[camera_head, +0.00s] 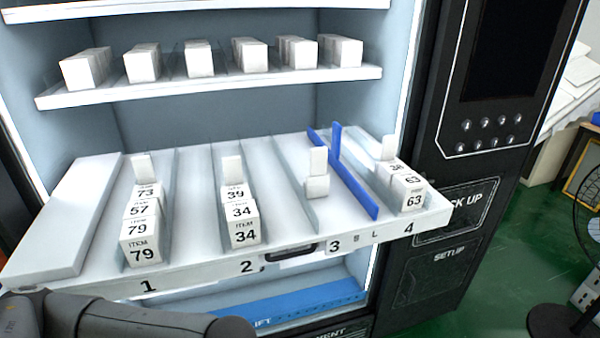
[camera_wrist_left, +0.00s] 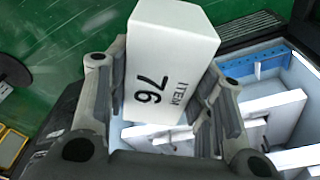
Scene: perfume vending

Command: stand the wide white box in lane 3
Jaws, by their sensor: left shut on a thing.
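My left gripper (camera_wrist_left: 160,95) is shut on a white box (camera_wrist_left: 168,62) printed "ITEM 76", seen in the left wrist view. The box stands out between the two dark fingers. In the head view only dark parts of my left arm show at the bottom left; its gripper and the box are out of that frame. Lane 3 is on the pulled-out shelf (camera_head: 80,215), above the label "3" (camera_head: 335,246). It holds a small white pusher block (camera_head: 318,186) toward the back, with bare floor in front. My right gripper is not in view.
A blue divider (camera_head: 358,188) borders lane 3 on the right. Lane 1 boxes (camera_head: 140,240), lane 2 boxes (camera_head: 243,225) and lane 4 boxes (camera_head: 408,192) stand in rows. An upper shelf (camera_head: 210,87) with white boxes overhangs behind. A fan (camera_head: 560,318) stands at the right.

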